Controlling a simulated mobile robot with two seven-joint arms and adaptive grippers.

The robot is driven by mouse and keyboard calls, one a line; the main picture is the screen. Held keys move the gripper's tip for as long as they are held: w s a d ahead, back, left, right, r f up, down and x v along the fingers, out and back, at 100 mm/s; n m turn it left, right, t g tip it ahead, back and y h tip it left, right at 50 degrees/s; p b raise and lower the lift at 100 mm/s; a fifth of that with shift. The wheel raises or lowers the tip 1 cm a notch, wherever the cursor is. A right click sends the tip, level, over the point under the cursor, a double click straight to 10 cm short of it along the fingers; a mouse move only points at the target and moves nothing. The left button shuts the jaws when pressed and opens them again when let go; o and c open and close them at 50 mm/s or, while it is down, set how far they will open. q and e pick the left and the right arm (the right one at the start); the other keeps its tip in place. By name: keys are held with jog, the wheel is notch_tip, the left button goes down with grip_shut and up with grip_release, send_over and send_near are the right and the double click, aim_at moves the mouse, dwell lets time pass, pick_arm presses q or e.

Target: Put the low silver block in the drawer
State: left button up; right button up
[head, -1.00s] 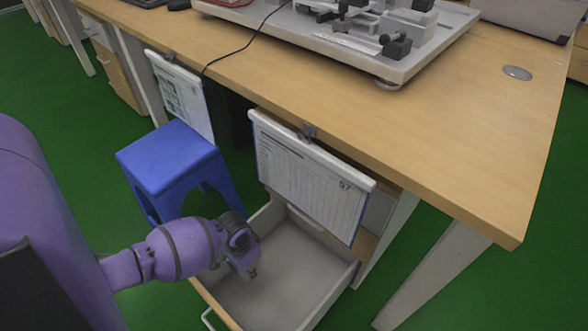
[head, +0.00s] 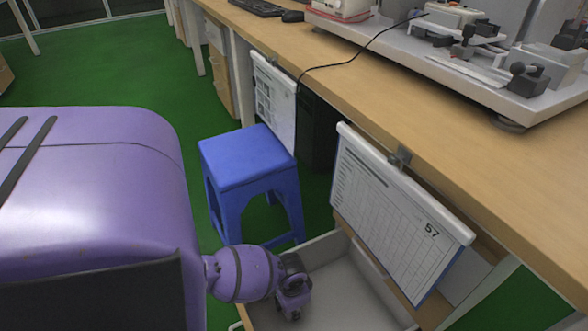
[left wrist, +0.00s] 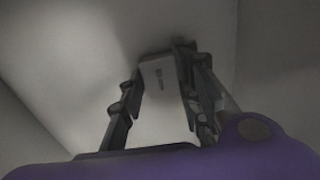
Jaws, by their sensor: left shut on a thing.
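The drawer (head: 345,290) is open below the desk, at the bottom of the head view. It is empty where I can see it, and its front is cut off by the frame. My left gripper (head: 292,311) reaches into the drawer space from the left, pointing down. In the left wrist view my left gripper (left wrist: 160,85) is shut on the low silver block (left wrist: 158,74), a small grey piece with a dark mark, between the fingertips. The drawer's pale inside (left wrist: 65,55) surrounds it. Whether the block touches the drawer floor, I cannot tell. My right gripper is out of view.
A blue stool (head: 245,160) stands on the green floor just behind the drawer's left side. A clipboard chart (head: 390,215) hangs from the desk edge over the drawer. The wooden desk (head: 440,125) carries a large white-based apparatus (head: 440,55).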

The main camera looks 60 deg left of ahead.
pick_arm(q)
jog(key=shift+w, duration=0.1)
jog(key=shift+f, duration=0.15)
jog(key=o, duration=0.8)
jog(key=shift+c, duration=0.2)
jog(key=o, duration=0.4)
jog(key=shift+o, duration=0.2)
notch_tip(320, 180, up, 12)
jog(key=p, duration=0.6)
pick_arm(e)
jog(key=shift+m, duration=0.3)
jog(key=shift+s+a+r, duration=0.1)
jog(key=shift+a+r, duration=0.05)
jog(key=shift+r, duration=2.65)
